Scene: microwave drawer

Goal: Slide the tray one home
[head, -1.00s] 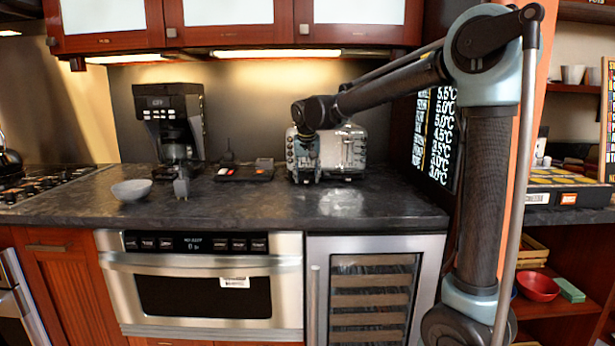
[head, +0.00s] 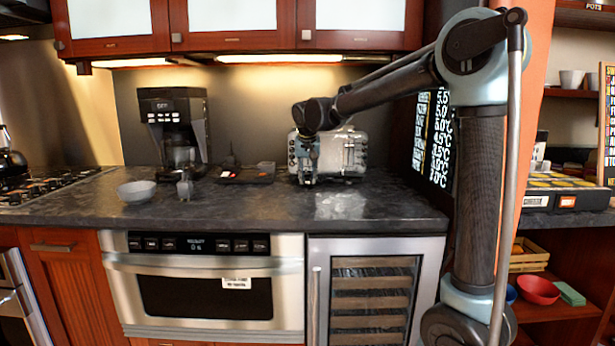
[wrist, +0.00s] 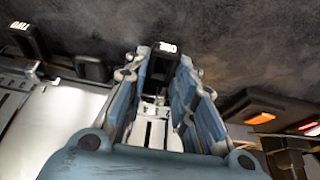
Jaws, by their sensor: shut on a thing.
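A silver box-like unit (head: 352,153) stands on the dark counter in the head view. My gripper (head: 308,180) is at its front left, pointing down. In the wrist view my gripper (wrist: 164,70) is shut on a black handle (wrist: 166,62) with a white label that seems to read ONE. A pale metal part (wrist: 150,132) shows between the fingers behind this handle. Another black handle (wrist: 24,38), labelled TWO, is to the left beside a bright metal surface (wrist: 60,112). My fingers hide much of the tray, and how far it sticks out cannot be told.
A black device with lit spots (head: 246,173) lies left of the unit; its orange light (wrist: 259,118) shows close to the fingers in the wrist view. A coffee maker (head: 175,125) and a bowl (head: 137,191) stand further left. The counter front (head: 340,208) is clear.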

